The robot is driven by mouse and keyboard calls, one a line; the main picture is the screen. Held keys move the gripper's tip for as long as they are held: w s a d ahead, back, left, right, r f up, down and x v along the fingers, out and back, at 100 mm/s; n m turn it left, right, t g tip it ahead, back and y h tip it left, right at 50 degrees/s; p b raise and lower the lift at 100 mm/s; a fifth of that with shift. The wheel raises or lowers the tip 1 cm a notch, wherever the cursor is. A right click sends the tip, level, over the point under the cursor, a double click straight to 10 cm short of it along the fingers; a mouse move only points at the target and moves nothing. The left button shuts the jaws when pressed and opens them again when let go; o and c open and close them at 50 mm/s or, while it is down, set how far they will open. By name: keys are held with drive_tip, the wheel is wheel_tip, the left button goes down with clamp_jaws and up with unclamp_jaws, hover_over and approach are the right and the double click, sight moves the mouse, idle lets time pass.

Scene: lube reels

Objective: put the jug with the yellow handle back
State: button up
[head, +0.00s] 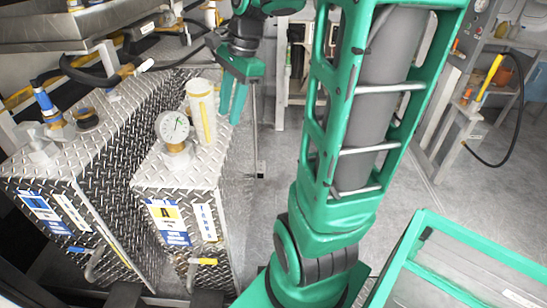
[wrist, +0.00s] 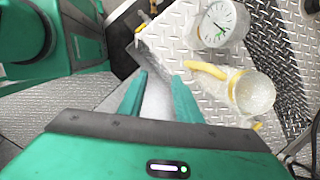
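The pale, translucent jug (head: 203,118) with the yellow handle stands upright on top of the right diamond-plate tank (head: 160,168), behind the round gauge (head: 173,127). In the wrist view the jug (wrist: 252,92) is seen from above, right of my fingers, with its yellow handle (wrist: 206,70) toward them. My gripper (head: 232,108) is just right of the jug in the head view, fingers pointing down. In the wrist view my gripper (wrist: 160,77) has its two fingers apart with nothing between them. The fingers do not touch the jug or handle.
The gauge stands close to the jug. A second diamond-plate tank (head: 62,150) with a blue-topped fitting is at the left. A metal tray (head: 70,28) overhangs the upper left. A grey stand (head: 462,125) with a hose is at the right. Grey floor between is open.

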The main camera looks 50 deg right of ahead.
drive_tip(key=s+f+n+g+h, duration=0.1)
drive_tip(key=s+f+n, duration=0.2)
drive_tip(key=s+n, duration=0.3)
drive_tip(key=s+a+f+n+g, duration=0.1)
drive_tip(key=s+f+n, duration=0.3)
drive_tip(key=s+n, duration=0.3)
drive_tip(key=s, duration=0.5)
drive_tip(key=shift+s+a+f+n+h, duration=0.2)
drive_tip(key=shift+s+n+h, duration=0.1)
drive_tip(key=shift+s+h, duration=0.1)
drive_tip(key=shift+w+f, duration=0.25)
drive_tip(key=shift+w, duration=0.5)
